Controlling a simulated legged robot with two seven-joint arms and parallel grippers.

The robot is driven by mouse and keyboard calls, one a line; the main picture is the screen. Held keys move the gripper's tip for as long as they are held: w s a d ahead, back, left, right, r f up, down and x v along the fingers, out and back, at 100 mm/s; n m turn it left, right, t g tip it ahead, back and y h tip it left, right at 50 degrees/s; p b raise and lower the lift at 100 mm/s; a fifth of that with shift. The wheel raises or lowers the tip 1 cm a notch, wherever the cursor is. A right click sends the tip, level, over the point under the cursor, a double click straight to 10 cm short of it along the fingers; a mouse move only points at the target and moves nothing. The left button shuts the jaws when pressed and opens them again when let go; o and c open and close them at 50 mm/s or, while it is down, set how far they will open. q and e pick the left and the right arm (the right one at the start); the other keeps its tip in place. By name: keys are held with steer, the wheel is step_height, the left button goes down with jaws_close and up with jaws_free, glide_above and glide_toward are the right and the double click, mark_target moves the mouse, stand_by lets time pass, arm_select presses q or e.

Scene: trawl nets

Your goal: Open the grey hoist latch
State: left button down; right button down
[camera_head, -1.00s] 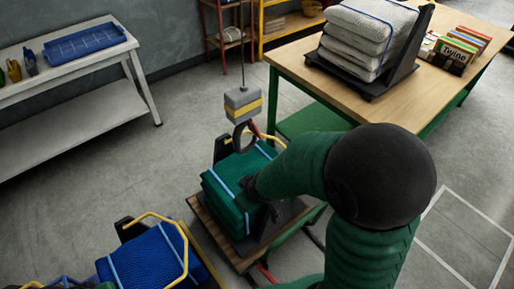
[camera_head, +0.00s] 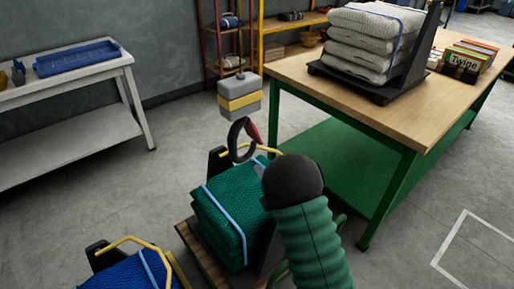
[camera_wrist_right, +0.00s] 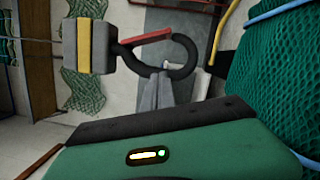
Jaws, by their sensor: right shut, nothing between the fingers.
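The grey hoist block (camera_head: 240,98) with a yellow band hangs on its line and carries a dark hook (camera_head: 236,142). Its latch (camera_head: 254,132) looks red, not grey. In the wrist view the block (camera_wrist_right: 88,45) is at left, and the red latch (camera_wrist_right: 147,40) spans the hook's mouth and looks closed. My right gripper (camera_wrist_right: 160,88) is shut and empty, its grey fingertips at the hook's curve (camera_wrist_right: 150,70); I cannot tell whether they touch. In the head view my black arm joint and green arm hide this gripper. My left gripper is not in view.
A green net bundle (camera_head: 221,222) with a yellow handle (camera_head: 262,149) lies just below the hook. A blue net bundle (camera_head: 118,274) is at lower left. A white bench (camera_head: 95,75) is left.

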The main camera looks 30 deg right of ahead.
steer(key=b, duration=0.2)
glide_toward(254, 137)
steer(key=w+a, duration=0.4)
steer(key=shift+w+d+r, duration=0.15)
steer(key=shift+w+d, duration=0.05)
steer(key=shift+d, duration=0.45)
steer(key=shift+w+d+r, duration=0.15)
steer(key=shift+w+d, duration=0.05)
steer(key=shift+d, duration=0.4)
steer(key=shift+w+d+r, duration=0.15)
steer(key=shift+w+d, duration=0.05)
steer(key=shift+d, duration=0.45)
steer(key=shift+b, duration=0.3)
steer(key=shift+d+n+b, duration=0.15)
steer(key=shift+n+b, duration=0.15)
steer(key=shift+b, duration=0.05)
steer(key=shift+d, duration=0.1)
steer(key=shift+d+f+n+b, duration=0.15)
steer(key=shift+d+n+b, duration=0.2)
steer(key=shift+n+b, duration=0.55)
steer(key=d+r+n+t+y+b, duration=0.1)
steer(key=d+r+n+y+b, duration=0.4)
steer(key=n+b, duration=1.2)
steer(key=shift+w+d+r+n+t+y, duration=0.3)
steer(key=shift+d+r+t+y, duration=0.1)
steer(key=shift+r, duration=0.95)
